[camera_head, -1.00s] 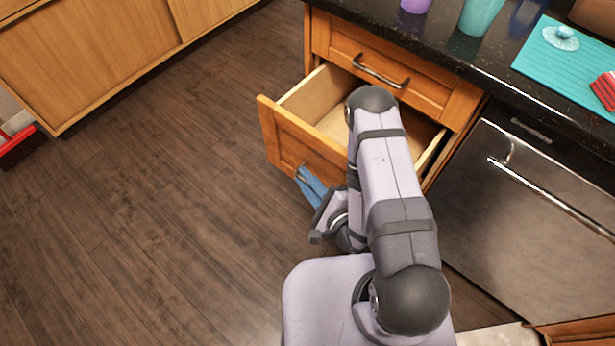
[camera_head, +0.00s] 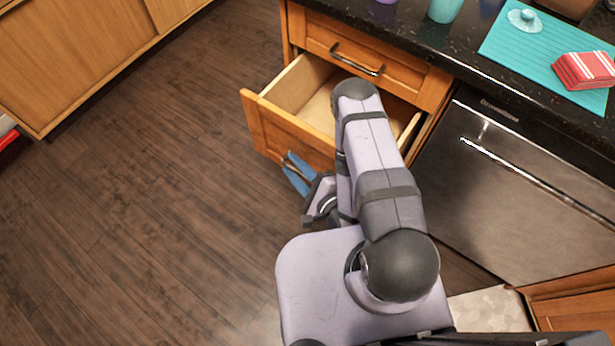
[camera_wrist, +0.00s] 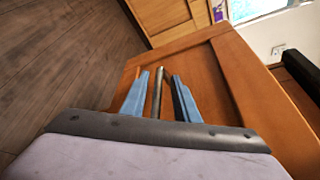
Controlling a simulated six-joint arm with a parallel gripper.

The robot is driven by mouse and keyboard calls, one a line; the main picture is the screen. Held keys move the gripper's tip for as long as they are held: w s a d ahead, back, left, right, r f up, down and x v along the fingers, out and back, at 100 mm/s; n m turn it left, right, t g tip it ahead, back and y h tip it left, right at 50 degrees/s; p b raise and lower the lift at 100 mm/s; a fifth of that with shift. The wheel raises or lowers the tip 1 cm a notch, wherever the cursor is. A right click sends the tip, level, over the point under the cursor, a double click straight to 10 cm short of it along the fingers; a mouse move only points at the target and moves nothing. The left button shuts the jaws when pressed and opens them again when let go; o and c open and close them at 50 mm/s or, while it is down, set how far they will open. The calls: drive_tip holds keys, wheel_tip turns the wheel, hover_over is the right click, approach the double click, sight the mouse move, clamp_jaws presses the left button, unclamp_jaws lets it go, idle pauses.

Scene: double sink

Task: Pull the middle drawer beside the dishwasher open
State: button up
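The middle drawer (camera_head: 290,128) is pulled out from the wooden cabinet left of the dishwasher (camera_head: 515,190). Its pale inside shows, partly hidden behind my arm. My gripper (camera_head: 291,164) is at the outer face of the drawer front, low down. In the wrist view, my gripper's blue fingers (camera_wrist: 160,82) stand apart on either side of the drawer's bar handle (camera_wrist: 157,92). Gaps show between the handle and both fingers, so the gripper is open around it. The drawer front (camera_wrist: 205,75) fills the area beyond the fingers.
The top drawer (camera_head: 370,55) above is shut. A dark counter (camera_head: 440,45) holds a teal mat (camera_head: 505,45), a teal cup (camera_head: 444,8) and red-and-white cloths (camera_head: 585,70). Wooden cabinets (camera_head: 80,55) stand at upper left. The dark wood floor (camera_head: 140,200) left of the drawer is clear.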

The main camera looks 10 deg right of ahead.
drive_tip(key=shift+s+r+p, duration=0.15)
drive_tip(key=shift+r+p, duration=0.15)
drive_tip(key=shift+p, duration=0.25)
drive_tip(key=f+p+v, duration=0.1)
drive_tip(key=p+v, duration=0.5)
drive_tip(key=shift+s+r, duration=0.2)
drive_tip(key=shift+s, duration=0.1)
drive_tip(key=shift+r+n+p, duration=0.1)
drive_tip(key=shift+n+p, duration=0.2)
drive_tip(key=shift+p, duration=0.1)
